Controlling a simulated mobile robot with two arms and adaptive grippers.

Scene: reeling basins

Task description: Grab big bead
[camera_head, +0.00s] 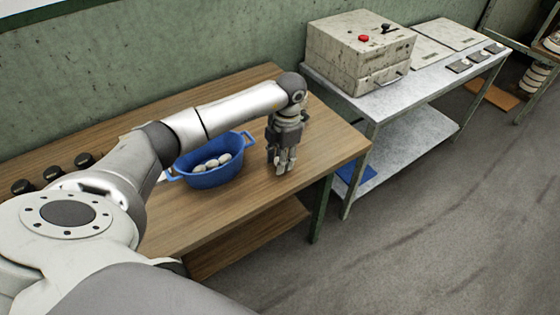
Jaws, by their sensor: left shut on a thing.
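My left gripper (283,165) points down over the right part of the wooden table (325,145), just right of the blue basin. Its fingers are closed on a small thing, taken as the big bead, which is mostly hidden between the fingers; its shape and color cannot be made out. The fingertips are close to the tabletop; whether they touch it I cannot tell. My right gripper is not in view.
The blue basin (213,178) with two handles holds several whitish oval pieces (212,162). Dark round knobs (84,160) sit at the table's left. A metal table (400,90) with a worn box (360,50) stands at right. The wooden table's right end is clear.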

